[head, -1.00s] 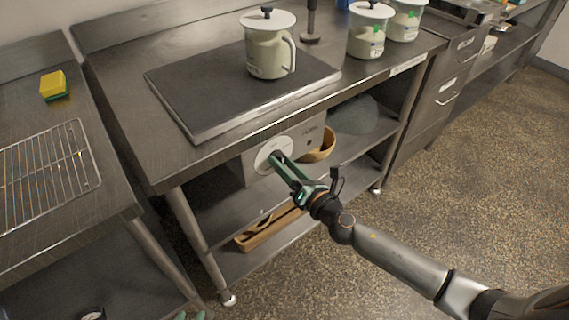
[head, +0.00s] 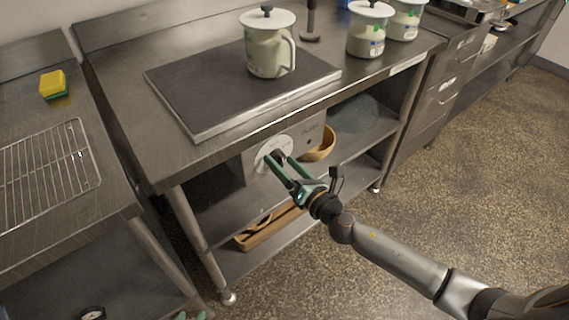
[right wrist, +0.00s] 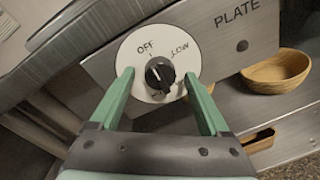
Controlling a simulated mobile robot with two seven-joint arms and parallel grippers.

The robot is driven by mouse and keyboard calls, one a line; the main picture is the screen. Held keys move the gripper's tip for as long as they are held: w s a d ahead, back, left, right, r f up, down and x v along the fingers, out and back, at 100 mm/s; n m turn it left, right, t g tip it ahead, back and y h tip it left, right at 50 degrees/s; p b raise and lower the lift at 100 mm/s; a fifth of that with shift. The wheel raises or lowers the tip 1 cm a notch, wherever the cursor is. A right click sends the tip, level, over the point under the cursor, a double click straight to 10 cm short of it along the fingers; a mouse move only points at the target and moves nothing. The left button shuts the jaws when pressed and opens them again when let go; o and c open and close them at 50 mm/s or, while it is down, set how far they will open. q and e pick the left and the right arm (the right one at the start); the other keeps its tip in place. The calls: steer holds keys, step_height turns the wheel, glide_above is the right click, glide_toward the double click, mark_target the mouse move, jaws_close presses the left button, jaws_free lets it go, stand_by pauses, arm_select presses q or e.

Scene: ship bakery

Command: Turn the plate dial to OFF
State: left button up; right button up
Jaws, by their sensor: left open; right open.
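The plate dial is a black knob (right wrist: 160,76) on a white round face (right wrist: 186,48) with OFF at its upper left and LOW at its right. Lettering below the knob is partly hidden. A pale mark shows on the knob, but its exact direction is hard to tell. The dial face (head: 264,150) also shows in the head view, on the metal front panel. My right gripper (right wrist: 158,77) is open, its green fingers on either side of the knob with visible gaps. It also shows in the head view (head: 273,157). My left gripper (head: 190,316) barely shows, only its tips.
The dark hot plate (head: 225,85) above bears a lidded jug (head: 266,50). A wooden bowl (head: 321,147) sits right of the panel, and a wooden tray (head: 270,227) lies on the low shelf. A wire rack (head: 45,170) and sponge (head: 54,84) are at left.

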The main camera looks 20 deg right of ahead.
steer(key=shift+s, duration=0.1)
steer(key=b+v, duration=0.2)
steer(key=v, duration=1)
steer(key=shift+s, duration=0.15)
steer(key=shift+d+f, duration=0.1)
